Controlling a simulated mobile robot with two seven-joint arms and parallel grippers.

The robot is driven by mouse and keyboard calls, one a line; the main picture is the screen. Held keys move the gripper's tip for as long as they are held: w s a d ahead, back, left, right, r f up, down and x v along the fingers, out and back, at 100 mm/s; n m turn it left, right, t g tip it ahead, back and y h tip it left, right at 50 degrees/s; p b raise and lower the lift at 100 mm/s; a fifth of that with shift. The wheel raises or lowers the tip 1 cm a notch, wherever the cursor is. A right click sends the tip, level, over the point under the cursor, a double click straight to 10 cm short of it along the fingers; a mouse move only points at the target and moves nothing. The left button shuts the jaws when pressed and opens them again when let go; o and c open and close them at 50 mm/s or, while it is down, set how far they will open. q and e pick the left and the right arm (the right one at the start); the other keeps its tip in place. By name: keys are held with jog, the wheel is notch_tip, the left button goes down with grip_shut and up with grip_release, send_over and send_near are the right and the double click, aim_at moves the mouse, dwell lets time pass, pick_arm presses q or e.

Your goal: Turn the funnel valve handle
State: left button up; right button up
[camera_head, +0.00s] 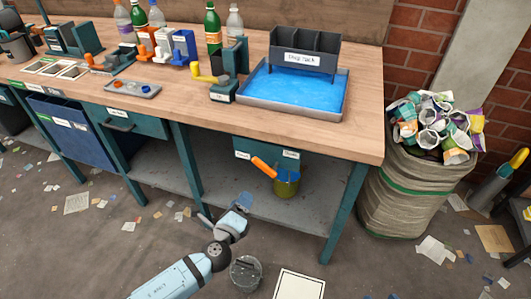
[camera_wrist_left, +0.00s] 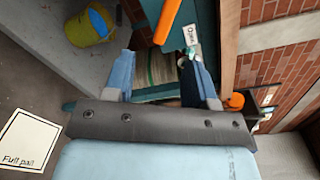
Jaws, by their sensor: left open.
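The orange valve handle (camera_head: 264,167) slants below the front edge of the workbench, beside small white labels. A yellow pail (camera_head: 287,188) with blue contents is just right of and below it. In the left wrist view an orange bar (camera_wrist_left: 167,20), which looks like the handle, shows at the top, beyond the fingers. The yellow pail (camera_wrist_left: 86,27) is at upper left there. My left gripper (camera_head: 240,203) is in front of the bench, below and left of the handle. In the wrist view its fingers (camera_wrist_left: 158,65) are apart, with nothing clearly held. My right gripper is not seen.
The workbench (camera_head: 365,140) overhangs the handle, with a green leg (camera_head: 345,212) to the right. A blue-filled tray (camera_head: 297,90) sits on top. A paper-filled sack (camera_head: 405,200) stands right. A "Full pail" mat (camera_wrist_left: 28,143) and grey bucket (camera_head: 246,272) are on the floor.

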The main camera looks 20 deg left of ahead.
aim_at(259, 166)
pick_arm(q)
jog(key=shift+m+t, duration=0.3)
jog(key=shift+m, duration=0.4)
jog(key=w, duration=1)
jog(key=w+d, duration=0.1)
jog(key=w, duration=0.4)
jog(key=shift+w+r+b, duration=0.15)
jog(key=shift+r+b, duration=0.15)
jog(key=shift+b, duration=0.05)
grip_shut()
